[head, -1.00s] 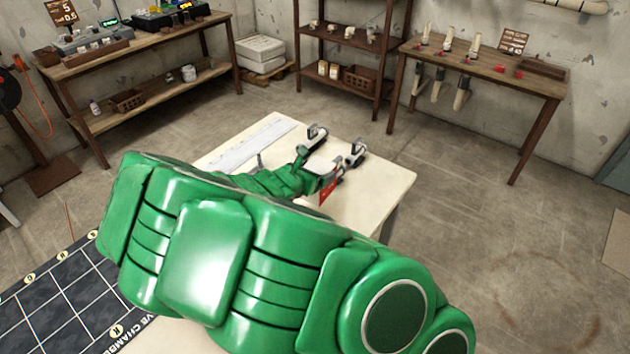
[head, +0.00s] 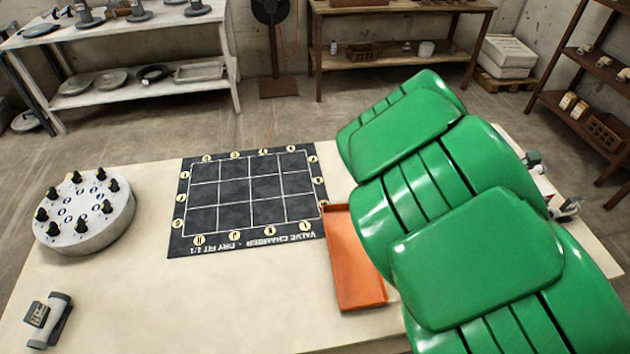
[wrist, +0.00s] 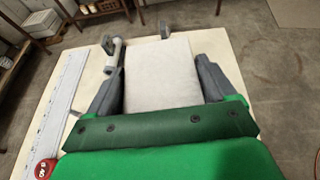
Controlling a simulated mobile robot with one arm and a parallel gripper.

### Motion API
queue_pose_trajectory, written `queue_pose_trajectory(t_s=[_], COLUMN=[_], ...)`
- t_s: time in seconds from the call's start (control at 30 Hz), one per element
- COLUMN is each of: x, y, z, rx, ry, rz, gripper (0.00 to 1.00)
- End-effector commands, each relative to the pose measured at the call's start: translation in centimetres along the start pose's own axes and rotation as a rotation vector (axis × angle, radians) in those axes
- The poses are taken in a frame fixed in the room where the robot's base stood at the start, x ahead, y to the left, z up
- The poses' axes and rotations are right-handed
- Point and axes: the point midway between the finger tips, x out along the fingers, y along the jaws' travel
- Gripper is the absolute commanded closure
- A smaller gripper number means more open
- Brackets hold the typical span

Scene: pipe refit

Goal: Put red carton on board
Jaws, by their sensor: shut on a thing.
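The board is a dark gridded mat (head: 252,190) with lettered round marks, flat on the pale table in the head view. Its visible squares are bare. In the wrist view my gripper (wrist: 161,66) has its two grey fingers on either side of a pale grey, flat-faced block (wrist: 160,88) and is shut on it. No red face of this block shows, so I cannot tell whether it is the red carton. In the head view my green arm covers the table right of the mat and hides most of my gripper.
An orange-red open tray (head: 355,270) lies between mat and arm. A round grey dial unit with black knobs (head: 85,212) stands left, a grey fitting (head: 48,318) at front left. A ruler (wrist: 62,112) and a red round thing (wrist: 45,168) lie left of my gripper.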

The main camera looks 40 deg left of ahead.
Motion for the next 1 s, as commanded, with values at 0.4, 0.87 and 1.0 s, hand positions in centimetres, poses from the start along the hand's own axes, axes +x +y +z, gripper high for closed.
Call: queue_pose_trajectory(t_s=[0.4, 0.87, 1.0], x=[-3.0, -12.0, -16.1], y=[2.7, 12.9, 16.1], z=[2.3, -1.3, -2.9], rx=[-0.016, -0.078, -0.1], ry=[-0.008, -0.025, -0.026], rz=[0.041, 0.208, 0.27], gripper=[0.58, 0.58, 0.58])
